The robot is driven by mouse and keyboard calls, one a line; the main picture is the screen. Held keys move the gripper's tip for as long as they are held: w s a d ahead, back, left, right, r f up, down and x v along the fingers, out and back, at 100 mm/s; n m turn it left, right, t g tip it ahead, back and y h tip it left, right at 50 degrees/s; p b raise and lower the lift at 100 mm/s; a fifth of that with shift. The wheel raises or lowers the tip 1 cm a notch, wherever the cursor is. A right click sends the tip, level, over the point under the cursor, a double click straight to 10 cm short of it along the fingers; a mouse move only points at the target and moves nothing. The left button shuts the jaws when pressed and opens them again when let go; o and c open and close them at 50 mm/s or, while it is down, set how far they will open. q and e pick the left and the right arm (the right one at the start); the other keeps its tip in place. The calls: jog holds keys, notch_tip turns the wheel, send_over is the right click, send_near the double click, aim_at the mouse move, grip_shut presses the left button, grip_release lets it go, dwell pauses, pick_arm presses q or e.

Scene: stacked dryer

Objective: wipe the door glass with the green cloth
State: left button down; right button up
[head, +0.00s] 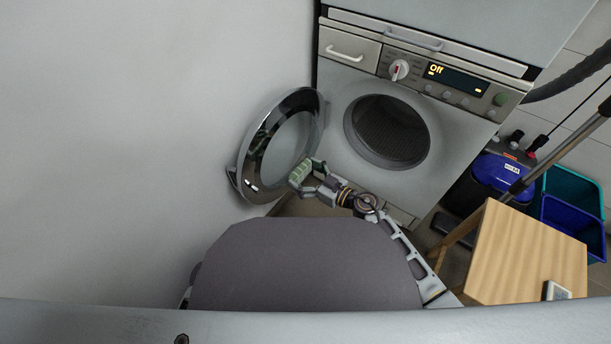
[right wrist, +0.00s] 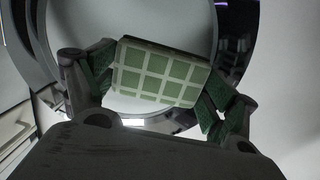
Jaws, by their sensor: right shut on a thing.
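The round door (head: 257,160) of the dryer stands swung open to the left of the dark drum opening. Its glass (head: 287,148) faces my side, inside a shiny dark ring. My right gripper (head: 307,173) is shut on the green cloth (head: 300,171), a small folded block with a pale grid pattern. The gripper is at the lower right part of the door. In the right wrist view the cloth (right wrist: 160,75) sits between both fingers, in front of the door ring (right wrist: 235,60). I cannot tell whether the cloth touches the glass. My left gripper is not in view.
The dryer (head: 387,130) shows "Off" on its display (head: 453,78). A wooden stool or small table (head: 525,250) with a small device stands at the right. Behind it are a blue vacuum cleaner (head: 500,172) and blue bins (head: 572,220). A plain wall fills the left.

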aim_at(308, 166)
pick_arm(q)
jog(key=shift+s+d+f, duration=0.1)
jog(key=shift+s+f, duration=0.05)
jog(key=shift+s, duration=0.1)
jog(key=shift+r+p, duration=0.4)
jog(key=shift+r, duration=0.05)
pick_arm(e)
jog(key=shift+x, duration=0.95)
dwell(0.4)
jog(key=shift+r, duration=0.1)
jog(key=shift+w+d+p, duration=0.45)
jog(key=shift+w+d, duration=0.75)
jog(key=shift+w, duration=0.15)
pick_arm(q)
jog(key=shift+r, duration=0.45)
pick_arm(e)
jog(key=shift+w, duration=0.1)
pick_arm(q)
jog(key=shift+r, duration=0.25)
pick_arm(e)
jog(key=shift+w+d, duration=0.5)
jog(key=shift+w, duration=0.25)
jog(key=shift+w+d, duration=0.55)
jog(key=shift+w, duration=0.2)
